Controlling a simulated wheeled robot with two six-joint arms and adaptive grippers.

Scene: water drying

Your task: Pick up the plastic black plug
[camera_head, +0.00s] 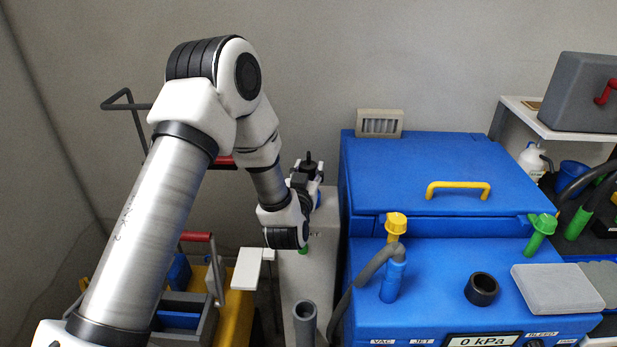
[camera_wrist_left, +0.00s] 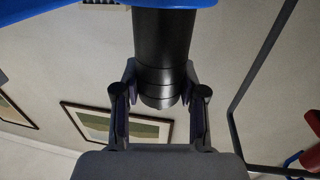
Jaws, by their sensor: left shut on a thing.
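My left gripper (camera_head: 306,173) is beyond the grey ledge's far end, beside the blue machine's left side. In the left wrist view its two fingers (camera_wrist_left: 160,100) are closed on the sides of a black stepped cylinder, the black plug (camera_wrist_left: 163,50). The plug's rounded, narrower end lies between the fingertips. A blue surface (camera_wrist_left: 60,8) borders the plug's other end; I cannot tell whether they touch. In the head view the plug is too small and dark to separate clearly from the gripper. My right gripper is not in view.
The blue machine (camera_head: 440,172) has a yellow handle (camera_head: 458,186), a yellow-capped hose fitting (camera_head: 396,225) and a black round collar (camera_head: 482,289). A shelf with a grey case (camera_head: 590,90) is at right.

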